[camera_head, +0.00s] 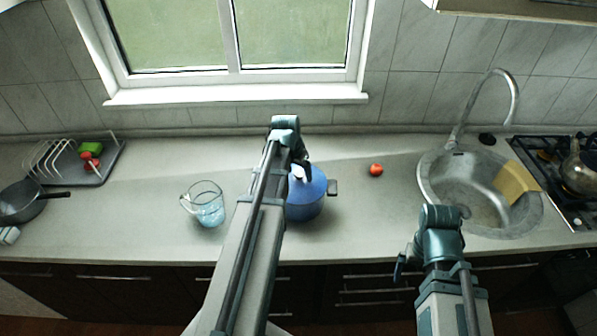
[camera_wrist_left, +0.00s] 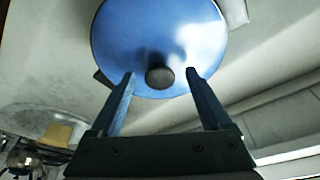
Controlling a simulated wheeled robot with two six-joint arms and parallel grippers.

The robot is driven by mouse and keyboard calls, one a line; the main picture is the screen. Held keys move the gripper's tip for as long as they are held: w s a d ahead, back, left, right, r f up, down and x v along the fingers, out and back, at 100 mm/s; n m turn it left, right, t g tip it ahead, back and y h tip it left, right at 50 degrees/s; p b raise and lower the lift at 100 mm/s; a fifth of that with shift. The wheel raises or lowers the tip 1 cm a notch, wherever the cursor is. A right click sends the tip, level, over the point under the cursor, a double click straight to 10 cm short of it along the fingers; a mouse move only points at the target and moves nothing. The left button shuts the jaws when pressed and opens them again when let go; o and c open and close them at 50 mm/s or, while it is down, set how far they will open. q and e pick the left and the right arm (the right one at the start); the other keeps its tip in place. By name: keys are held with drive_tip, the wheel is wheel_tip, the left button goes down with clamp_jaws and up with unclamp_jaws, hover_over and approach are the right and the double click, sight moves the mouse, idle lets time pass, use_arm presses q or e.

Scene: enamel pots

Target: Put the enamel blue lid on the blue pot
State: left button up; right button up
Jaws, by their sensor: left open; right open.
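The blue pot (camera_head: 304,211) stands on the counter near the middle of the head view, partly hidden behind my left arm. The blue lid (camera_head: 314,184) lies over its top; I cannot tell whether it is fully seated. In the left wrist view the round lid (camera_wrist_left: 150,38) with its dark knob (camera_wrist_left: 160,77) fills the upper middle. My left gripper (camera_wrist_left: 160,73) is open, its fingers on either side of the knob and apart from it in the picture. In the head view its fingers are mostly hidden by the arm. My right gripper (camera_head: 402,268) is low at the counter's front edge, away from the pot.
A glass pitcher (camera_head: 207,207) stands left of the pot, and a red tomato-like item (camera_head: 376,170) lies to its right. A sink (camera_head: 437,184) with a tall faucet and a stove (camera_head: 556,165) are at right. A dish rack (camera_head: 93,177) and dark pan (camera_head: 18,203) are at far left.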

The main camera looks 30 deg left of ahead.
use_arm(q)
drive_tip(key=p+v, duration=1.3)
drive_tip(key=shift+r, duration=0.4)
drive_tip(key=shift+f, duration=0.15)
drive_tip(key=b+x, duration=1.2)
drive_tip(key=x, duration=0.1)
drive_tip(key=shift+f+b, duration=0.1)
drive_tip(key=shift+b, duration=0.25)
drive_tip(key=shift+s, duration=0.1)
